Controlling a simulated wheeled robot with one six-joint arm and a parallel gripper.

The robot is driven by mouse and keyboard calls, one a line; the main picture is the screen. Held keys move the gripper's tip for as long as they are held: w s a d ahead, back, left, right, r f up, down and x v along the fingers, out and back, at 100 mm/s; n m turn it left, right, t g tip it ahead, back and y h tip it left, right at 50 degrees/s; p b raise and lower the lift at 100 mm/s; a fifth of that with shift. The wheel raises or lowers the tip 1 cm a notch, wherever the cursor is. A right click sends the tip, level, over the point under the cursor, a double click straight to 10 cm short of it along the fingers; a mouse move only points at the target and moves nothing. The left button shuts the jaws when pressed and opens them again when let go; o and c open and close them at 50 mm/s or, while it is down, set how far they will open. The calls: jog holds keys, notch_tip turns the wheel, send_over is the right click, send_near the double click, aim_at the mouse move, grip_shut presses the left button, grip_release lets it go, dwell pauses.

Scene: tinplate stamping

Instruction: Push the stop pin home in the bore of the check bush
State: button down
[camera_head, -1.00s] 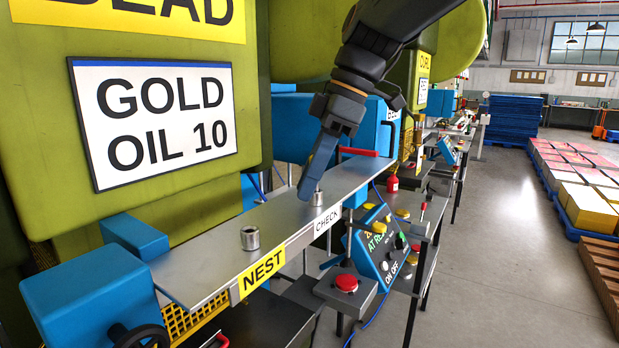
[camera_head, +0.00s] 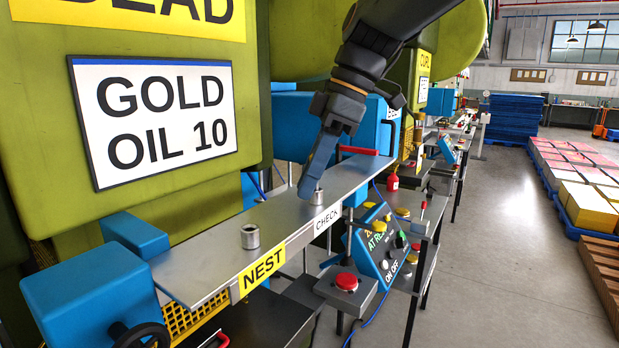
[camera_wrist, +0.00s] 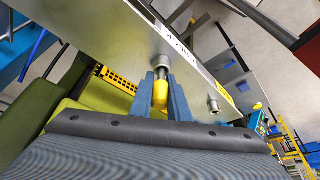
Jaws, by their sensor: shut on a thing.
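The check bush (camera_head: 318,197), a short grey metal cylinder, stands on the metal shelf beside the CHECK label; it also shows in the wrist view (camera_wrist: 162,61). My gripper (camera_head: 308,190) is right beside it, fingers slanting down. In the wrist view my gripper (camera_wrist: 163,90) is shut on the stop pin (camera_wrist: 160,94), gripping its yellow part between the blue fingers. The pin's front end points at the check bush and meets it in the picture. I cannot tell how deep it sits in the bore. The pin is hidden in the head view.
A second metal bush (camera_head: 249,237) stands on the shelf (camera_head: 205,262) by the NEST label (camera_head: 262,270). Blue blocks (camera_head: 136,234) and the green press (camera_head: 160,190) stand behind and left. A control box (camera_head: 380,250) and red button (camera_head: 346,281) sit in front.

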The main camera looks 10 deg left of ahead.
dwell(0.3)
jog(key=c, duration=1.6)
grip_release()
jog(key=b+v, duration=0.1)
jog(key=v, duration=0.7)
jog(key=shift+b, duration=0.35)
